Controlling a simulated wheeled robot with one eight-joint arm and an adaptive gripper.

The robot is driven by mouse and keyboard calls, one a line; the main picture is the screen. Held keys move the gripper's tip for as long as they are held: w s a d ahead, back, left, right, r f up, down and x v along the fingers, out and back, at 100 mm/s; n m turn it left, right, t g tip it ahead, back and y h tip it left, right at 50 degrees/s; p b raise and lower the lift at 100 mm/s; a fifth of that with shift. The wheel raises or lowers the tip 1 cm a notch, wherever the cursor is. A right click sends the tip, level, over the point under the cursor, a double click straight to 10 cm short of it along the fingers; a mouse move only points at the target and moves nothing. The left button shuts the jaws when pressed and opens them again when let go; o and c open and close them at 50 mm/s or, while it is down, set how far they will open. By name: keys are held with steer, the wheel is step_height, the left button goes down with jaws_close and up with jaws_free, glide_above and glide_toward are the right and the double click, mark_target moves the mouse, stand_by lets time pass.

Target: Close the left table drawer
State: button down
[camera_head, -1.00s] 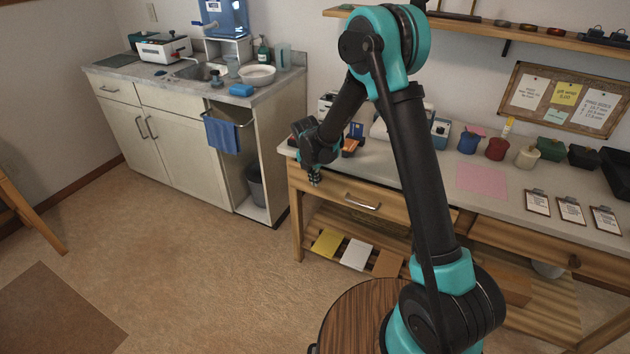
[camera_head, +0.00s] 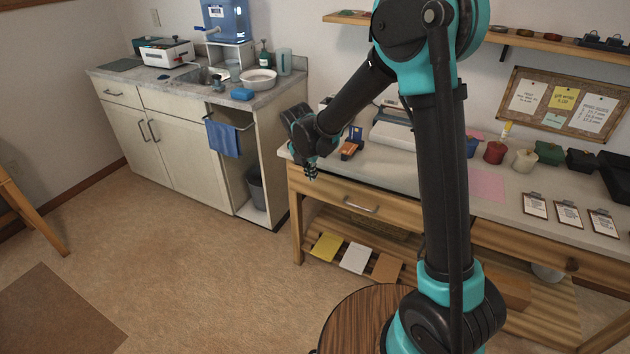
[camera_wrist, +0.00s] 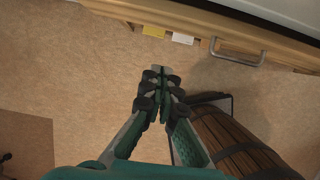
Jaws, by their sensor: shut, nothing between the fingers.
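The left table drawer (camera_head: 335,194) is a wooden front with a metal bar handle (camera_head: 360,206), under the left part of the pale worktop. It looks close to flush with the table, but I cannot tell whether a small gap remains. The handle also shows in the wrist view (camera_wrist: 238,60), at upper right. My gripper (camera_head: 311,174) is shut and empty, pointing down in front of the table's left end, left of the handle. In the wrist view its fingertips (camera_wrist: 160,72) are together over bare floor, apart from the drawer front.
A round dark wooden top (camera_head: 362,318) stands close in front of my base; a wooden barrel-like side (camera_wrist: 225,140) shows in the wrist view. Slatted lower shelf (camera_head: 375,240) holds coloured sheets. A white sink cabinet (camera_head: 170,140) stands left. The floor between is clear.

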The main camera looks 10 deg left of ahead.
mark_target(333, 180)
steer(key=shift+t, duration=0.4)
steer(key=w+d+f, duration=0.1)
steer(key=f, duration=0.2)
steer(key=w+d+f, duration=0.1)
steer(key=d+f, duration=0.1)
steer(key=f, duration=0.1)
steer(key=w+d+f, duration=0.1)
steer(key=d+f, duration=0.1)
steer(key=f, duration=0.1)
steer(key=shift+w+f, duration=0.3)
steer(key=shift+w, duration=0.1)
steer(key=shift+w+d, duration=0.15)
steer(key=shift+w, duration=0.5)
steer(key=shift+w+d, duration=0.3)
steer(key=shift+w, duration=0.45)
steer(key=shift+w+d, duration=0.25)
steer(key=shift+w, duration=0.5)
steer(key=shift+w+d, duration=0.3)
steer(key=shift+w, duration=0.45)
